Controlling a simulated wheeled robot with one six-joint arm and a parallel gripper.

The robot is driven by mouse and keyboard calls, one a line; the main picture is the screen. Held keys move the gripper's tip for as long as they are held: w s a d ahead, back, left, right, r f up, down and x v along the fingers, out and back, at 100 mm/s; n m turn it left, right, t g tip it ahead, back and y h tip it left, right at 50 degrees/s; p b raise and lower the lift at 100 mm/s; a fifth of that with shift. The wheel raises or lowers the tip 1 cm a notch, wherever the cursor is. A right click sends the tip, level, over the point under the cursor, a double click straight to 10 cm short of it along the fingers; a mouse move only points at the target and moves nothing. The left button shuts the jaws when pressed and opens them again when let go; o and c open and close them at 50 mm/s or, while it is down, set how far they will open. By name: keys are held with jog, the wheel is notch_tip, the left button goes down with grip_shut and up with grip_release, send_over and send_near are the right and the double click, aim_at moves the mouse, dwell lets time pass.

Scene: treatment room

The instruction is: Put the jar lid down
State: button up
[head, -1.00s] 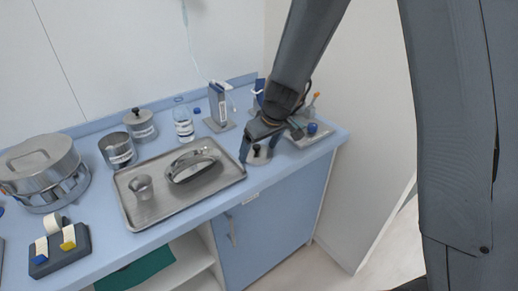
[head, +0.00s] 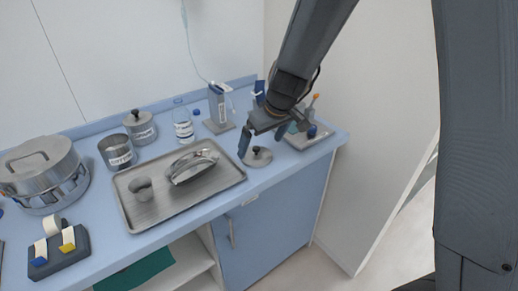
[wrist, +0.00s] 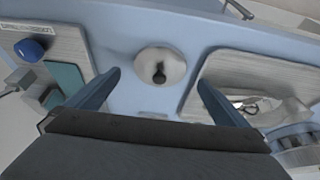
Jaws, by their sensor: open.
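The jar lid (head: 257,156) is a round metal disc with a dark knob. It lies flat, knob up, on the blue counter, right of the large metal tray. My gripper (head: 262,143) is open and empty, just above and behind the lid. In the wrist view the lid (wrist: 160,69) shows whole, ahead of and between the two spread fingertips (wrist: 157,78), touching neither.
The counter's front edge is close to the lid.

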jog(key=v, duration=0.8)
jog(key=s+d+f+m+g+h, duration=0.1)
jog(key=s+d+f+m, duration=0.2)
jog(key=s+d, duration=0.4)
jog(key=s+d+f+m+g+h, duration=0.1)
jog(key=s+d+f+m, duration=0.2)
jog(key=s+d, duration=0.3)
jog(key=s+f, duration=0.1)
jog(key=s, duration=0.4)
jog(key=shift+d+f+m+g+h+b, duration=0.2)
jog(key=shift+d+m+g+h+b, duration=0.1)
jog(key=shift+d+m+g+b, duration=0.1)
